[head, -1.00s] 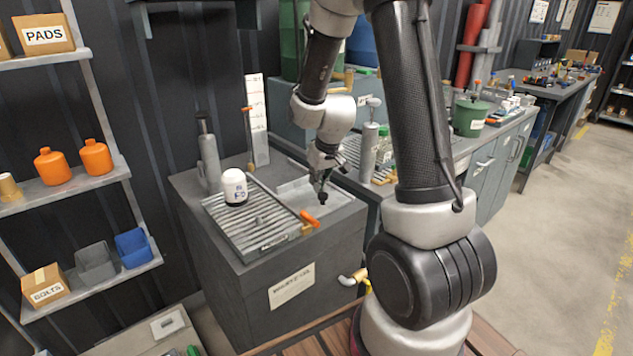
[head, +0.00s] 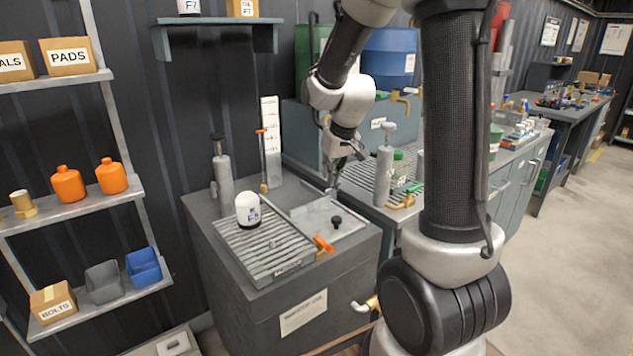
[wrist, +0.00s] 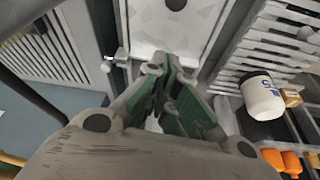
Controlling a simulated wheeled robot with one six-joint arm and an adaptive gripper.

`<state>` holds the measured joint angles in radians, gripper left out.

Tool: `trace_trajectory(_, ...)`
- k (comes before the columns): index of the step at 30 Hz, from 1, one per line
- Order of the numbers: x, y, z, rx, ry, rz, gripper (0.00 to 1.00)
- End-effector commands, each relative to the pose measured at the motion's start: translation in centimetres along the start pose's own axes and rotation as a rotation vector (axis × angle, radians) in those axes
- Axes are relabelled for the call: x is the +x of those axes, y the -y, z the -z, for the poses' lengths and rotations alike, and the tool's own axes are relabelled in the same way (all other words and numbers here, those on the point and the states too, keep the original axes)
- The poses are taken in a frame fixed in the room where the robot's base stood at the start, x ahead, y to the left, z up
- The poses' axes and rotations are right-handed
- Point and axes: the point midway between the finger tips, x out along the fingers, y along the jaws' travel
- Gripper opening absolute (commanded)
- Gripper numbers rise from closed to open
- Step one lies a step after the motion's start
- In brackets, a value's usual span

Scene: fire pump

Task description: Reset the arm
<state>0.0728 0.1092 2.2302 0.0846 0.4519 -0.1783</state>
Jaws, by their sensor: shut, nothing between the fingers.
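My gripper (head: 332,186) is shut and empty. In the head view it hangs above the back of the grey cabinet top, just behind a light metal plate with a black knob (head: 336,221). In the wrist view the closed green-lined fingers (wrist: 172,100) point toward this light plate (wrist: 160,35). My arm reaches down from the upper middle, bent at the wrist. The fingertips appear apart from the plate, but the exact gap is hard to tell.
A white jar (head: 248,209) stands on a slatted drain tray (head: 262,250) left of the plate. An orange-handled valve (head: 323,245) is at the tray's front corner. Grey pump bottles (head: 222,170) stand nearby. Shelves (head: 70,215) hold orange bottles and bins at left. Open floor (head: 570,250) lies at right.

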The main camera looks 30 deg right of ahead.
Motion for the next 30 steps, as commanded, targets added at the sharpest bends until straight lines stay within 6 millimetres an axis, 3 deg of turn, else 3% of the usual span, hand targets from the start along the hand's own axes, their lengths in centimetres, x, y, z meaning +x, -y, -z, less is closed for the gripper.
trace_trajectory(7, -0.3, 0.1, -0.5, 0.015, 0.019, 0.003, 0.00)
trace_trajectory(10, -0.1, 0.3, -2.7, 0.037, 0.097, 0.011, 0.00)
trace_trajectory(12, -0.6, 0.6, -5.3, 0.054, 0.168, 0.014, 0.00)
trace_trajectory(18, -7.0, 1.6, -11.6, 0.079, 0.249, 0.009, 0.00)
trace_trajectory(24, -13.3, 2.5, -17.2, 0.077, 0.215, -0.006, 0.00)
trace_trajectory(30, -17.4, 3.0, -20.1, 0.052, 0.082, -0.014, 0.00)
